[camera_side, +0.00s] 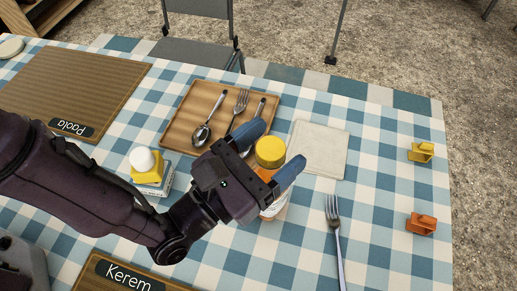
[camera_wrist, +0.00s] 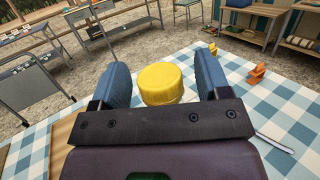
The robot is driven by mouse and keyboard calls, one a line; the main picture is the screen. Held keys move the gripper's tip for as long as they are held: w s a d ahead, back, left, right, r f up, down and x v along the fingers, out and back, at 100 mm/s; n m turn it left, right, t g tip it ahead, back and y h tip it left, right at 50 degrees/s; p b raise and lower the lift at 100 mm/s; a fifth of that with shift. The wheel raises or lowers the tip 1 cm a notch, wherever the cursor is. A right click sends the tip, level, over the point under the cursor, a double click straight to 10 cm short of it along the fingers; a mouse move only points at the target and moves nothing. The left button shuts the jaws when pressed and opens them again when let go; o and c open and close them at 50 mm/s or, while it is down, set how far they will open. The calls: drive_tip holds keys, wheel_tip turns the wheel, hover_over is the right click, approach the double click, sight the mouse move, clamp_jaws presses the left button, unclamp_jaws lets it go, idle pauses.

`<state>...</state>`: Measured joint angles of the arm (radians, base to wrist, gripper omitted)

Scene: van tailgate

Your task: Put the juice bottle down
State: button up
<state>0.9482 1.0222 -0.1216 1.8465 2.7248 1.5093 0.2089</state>
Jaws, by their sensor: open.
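The juice bottle (camera_side: 270,152) has a yellow cap and stands upright on the checked tablecloth, with its lower body partly hidden by my gripper. My gripper (camera_side: 275,153) is open, with one blue finger on each side of the bottle. In the wrist view the yellow cap (camera_wrist: 160,84) shows between the two fingers of my gripper (camera_wrist: 160,85), with a visible gap on each side. The bottle's base is mostly hidden, and its body is hidden in the wrist view.
A wooden tray (camera_side: 172,136) with cutlery lies behind my gripper. A folded cloth (camera_side: 319,148) and a fork (camera_side: 335,225) lie to the right. Yellow (camera_side: 421,152) and orange (camera_side: 421,223) clips sit near the right edge. An egg-like white item (camera_side: 142,160) stands left, on a yellow holder.

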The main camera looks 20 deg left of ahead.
drive_tip(key=s+a+f+n+y, duration=0.2)
drive_tip(key=s+a+f+y, duration=0.2)
drive_tip(key=s+a, duration=0.55)
drive_tip(key=w+a+r+n+g+y, duration=0.2)
drive_tip(key=a+r+n+g+y, duration=0.1)
drive_tip(key=a+n+y, duration=0.6)
drive_tip(key=w+a+r+n+g+y, duration=0.2)
drive_tip(key=a+r+n+g+y, duration=0.2)
drive_tip(key=a+n+y, duration=0.6)
drive_tip(key=s+a+r+n+g+h, duration=0.2)
drive_tip(key=s+a+r+n+h, duration=0.2)
drive_tip(key=n, duration=0.6)
drive_tip(key=s+a+r+n+g+h, duration=0.2)
drive_tip(key=s+a+r+n+h, duration=0.1)
drive_tip(key=a+r+n+h, duration=0.5)
wheel_tip(320, 180, up, 3)
drive_tip(key=n, duration=0.3)
drive_tip(key=shift+s+a+h, duration=0.3)
drive_tip(key=shift+s+a, duration=0.1)
